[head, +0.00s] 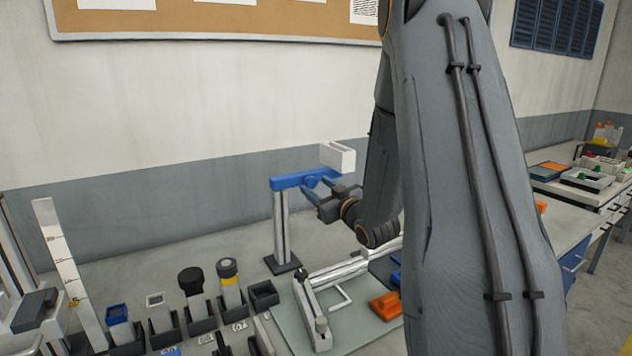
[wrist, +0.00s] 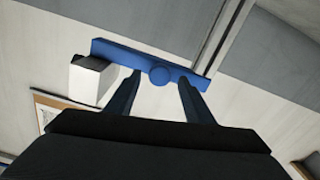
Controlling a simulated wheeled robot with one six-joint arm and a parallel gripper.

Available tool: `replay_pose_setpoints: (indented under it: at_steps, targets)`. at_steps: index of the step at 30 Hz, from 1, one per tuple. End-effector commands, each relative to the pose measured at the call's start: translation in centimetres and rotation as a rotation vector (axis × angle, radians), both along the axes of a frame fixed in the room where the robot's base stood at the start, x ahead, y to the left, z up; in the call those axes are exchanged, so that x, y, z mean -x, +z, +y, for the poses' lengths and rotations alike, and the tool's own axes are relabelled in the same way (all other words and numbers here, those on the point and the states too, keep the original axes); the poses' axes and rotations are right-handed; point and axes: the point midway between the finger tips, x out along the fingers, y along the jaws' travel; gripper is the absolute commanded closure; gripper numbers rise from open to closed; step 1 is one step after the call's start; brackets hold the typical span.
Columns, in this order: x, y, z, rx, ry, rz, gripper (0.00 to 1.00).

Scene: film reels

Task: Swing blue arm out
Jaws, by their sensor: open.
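The blue arm (head: 289,181) sits on top of an upright grey post (head: 281,228) with a dark base. A white block (head: 337,156) is at its far end. My gripper (head: 318,187) is at the blue arm, to the right of the post. In the wrist view the blue arm (wrist: 120,52) crosses above my open fingers (wrist: 160,82), with a round blue knob (wrist: 160,74) between the fingertips. I see gaps on both sides of the knob. The white block (wrist: 90,80) is left of the fingers, and the post (wrist: 226,35) is to the right.
A pale green mat (head: 365,329) with a grey lever fixture (head: 312,312) and an orange piece (head: 386,305) lies below. Several dark holders with capped items, including a yellow-banded one (head: 228,270), stand at front left. The wall (head: 150,215) is behind. My own arm hides much of the right side.

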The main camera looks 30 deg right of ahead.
Motion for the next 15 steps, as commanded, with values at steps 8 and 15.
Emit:
replay_pose_setpoints:
  at_steps: [8, 15]
  targets:
    - [-2.5, 0.0, 0.0, 0.000, -0.001, 0.001, 0.52]
    - [-2.6, 0.0, -0.2, 0.000, -0.004, 0.000, 0.52]
